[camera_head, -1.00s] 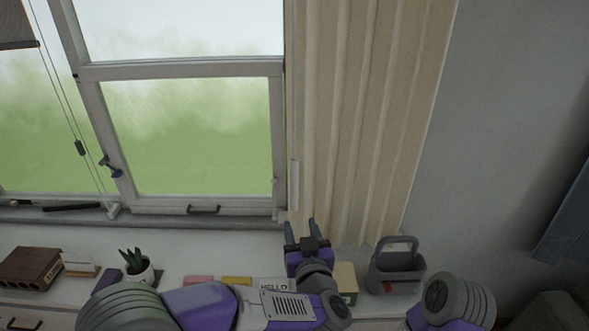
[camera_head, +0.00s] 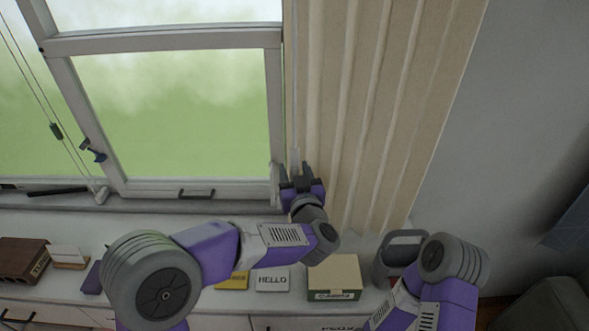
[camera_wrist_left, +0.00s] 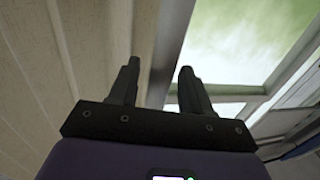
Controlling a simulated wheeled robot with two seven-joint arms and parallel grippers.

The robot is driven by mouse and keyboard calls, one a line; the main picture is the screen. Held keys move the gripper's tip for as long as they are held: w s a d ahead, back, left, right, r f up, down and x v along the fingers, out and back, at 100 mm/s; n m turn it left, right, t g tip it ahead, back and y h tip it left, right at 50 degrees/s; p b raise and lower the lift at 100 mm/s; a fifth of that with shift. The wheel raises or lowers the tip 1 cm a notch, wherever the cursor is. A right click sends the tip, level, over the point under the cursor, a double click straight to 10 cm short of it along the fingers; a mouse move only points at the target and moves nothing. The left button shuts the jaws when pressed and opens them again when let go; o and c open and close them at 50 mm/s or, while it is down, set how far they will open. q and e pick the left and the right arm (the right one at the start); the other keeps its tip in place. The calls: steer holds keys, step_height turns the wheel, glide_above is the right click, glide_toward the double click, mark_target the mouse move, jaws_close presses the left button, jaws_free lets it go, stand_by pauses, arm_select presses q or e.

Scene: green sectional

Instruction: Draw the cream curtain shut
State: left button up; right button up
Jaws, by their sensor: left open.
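The cream curtain (camera_head: 375,100) hangs in folds, bunched to the right of the window. A thin pale rod (camera_head: 295,110) hangs along its left edge. My left gripper (camera_head: 295,170) is open, fingers pointing up, at the curtain's lower left edge beside the window frame. In the left wrist view the open fingers (camera_wrist_left: 159,75) point toward the curtain's edge (camera_wrist_left: 100,45), with the window on the right. Nothing is clearly held; whether the fingers touch the rod or cloth I cannot tell. My right arm shows at the lower right, but its gripper is not in view.
The window (camera_head: 170,110) is uncovered. On the sill cabinet stand a HELLO card (camera_head: 272,280), a cream box (camera_head: 333,272), a grey caddy (camera_head: 392,262) and a brown box (camera_head: 22,260). A blind cord (camera_head: 55,130) hangs at the left.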

arm_select(q)
steer(key=shift+w, duration=0.2)
jaws_close()
stand_by(0.3)
